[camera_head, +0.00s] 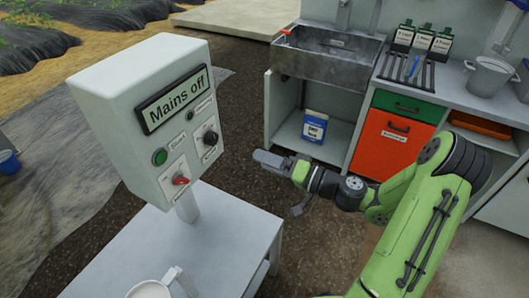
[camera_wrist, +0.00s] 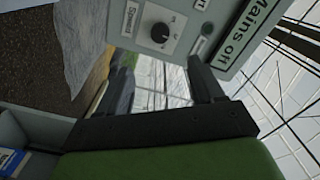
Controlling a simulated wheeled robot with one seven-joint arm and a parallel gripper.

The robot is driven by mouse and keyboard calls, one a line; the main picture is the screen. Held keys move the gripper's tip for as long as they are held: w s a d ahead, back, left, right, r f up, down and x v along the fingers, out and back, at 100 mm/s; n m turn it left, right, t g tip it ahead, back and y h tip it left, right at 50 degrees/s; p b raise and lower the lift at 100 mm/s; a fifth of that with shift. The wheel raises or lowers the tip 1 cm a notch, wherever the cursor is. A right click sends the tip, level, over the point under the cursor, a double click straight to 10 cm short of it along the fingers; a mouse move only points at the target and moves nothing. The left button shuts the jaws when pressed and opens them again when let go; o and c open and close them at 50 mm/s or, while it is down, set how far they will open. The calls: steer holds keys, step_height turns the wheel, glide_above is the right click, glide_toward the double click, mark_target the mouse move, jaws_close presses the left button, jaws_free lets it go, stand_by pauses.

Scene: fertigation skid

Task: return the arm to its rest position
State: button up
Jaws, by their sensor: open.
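My green arm (camera_head: 420,215) reaches in from the right in the head view. My gripper (camera_head: 268,159) is at its end, in front of the sink cabinet and to the right of the control box. In the wrist view the two dark fingers of my gripper (camera_wrist: 162,80) stand apart, with nothing between them. The grey control box (camera_head: 115,85) shows "Mains off" on its display, with a green button, a red switch and a dark knob below. Its face also shows tilted in the wrist view (camera_wrist: 190,20). My gripper appears apart from the box.
The box stands on a grey table (camera_head: 235,235) with a white jug (camera_head: 155,288) at its front. Behind are a metal sink (camera_head: 325,62), a blue-and-white container (camera_head: 315,126), an orange cabinet door (camera_head: 380,150), bottles on a rack and a bucket (camera_head: 488,76). Dark ground lies between.

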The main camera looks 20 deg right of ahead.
steer(key=s+a+r+n+g+h+p, duration=0.2)
steer(key=s+a+n+g+h+p, duration=0.3)
steer(key=s+a+n+g, duration=0.3)
steer(key=s+d+r+m+h+p, duration=0.2)
steer(key=s+d+r+h, duration=0.2)
steer(key=s+r, duration=0.3)
steer(key=s+d+r+m+h+p, duration=0.3)
steer(key=s+d+r, duration=0.1)
steer(key=s+r, duration=0.3)
steer(key=shift+s+r+t+h, duration=0.35)
steer(key=shift+s+t+h, duration=0.05)
steer(key=shift+s, duration=0.5)
